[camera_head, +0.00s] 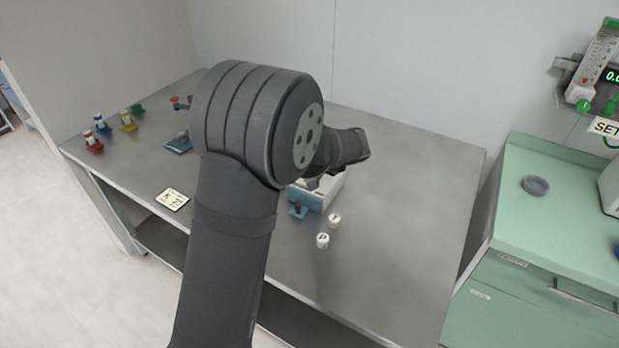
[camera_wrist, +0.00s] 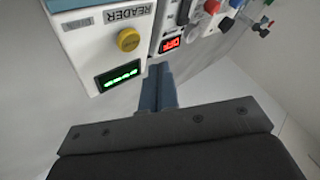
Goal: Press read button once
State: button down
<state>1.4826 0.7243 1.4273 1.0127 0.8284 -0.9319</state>
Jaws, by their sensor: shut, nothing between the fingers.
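A white box labelled READER (camera_wrist: 85,45) stands at the upper left of the wrist view. It carries a round yellow button (camera_wrist: 128,40) and a green lit display (camera_wrist: 118,75). I cannot read which button is named read; the yellow one is the only button I see on this box. My gripper (camera_wrist: 158,72) is shut and empty, its blue-grey fingers pointing up the picture. In the picture its tips lie beside the display and below-right of the yellow button, with no visible contact. In the head view my arm hides the gripper's tips.
Beside the reader is a unit with a red lit display (camera_wrist: 171,44) and a red knob (camera_wrist: 212,6). In the head view, two white labelled pieces (camera_head: 322,240) lie on the grey table (camera_head: 400,200). Colored items stand at its left, and a green cabinet (camera_head: 560,220) is at right.

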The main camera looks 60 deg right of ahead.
jog(key=shift+f, duration=1.35)
jog(key=shift+f, duration=0.1)
dwell(1.0)
jog(key=shift+f, duration=0.3)
jog(key=shift+f, duration=0.5)
dwell(0.6)
dwell(0.3)
jog(key=shift+r, duration=0.9)
jog(key=shift+r, duration=2.5)
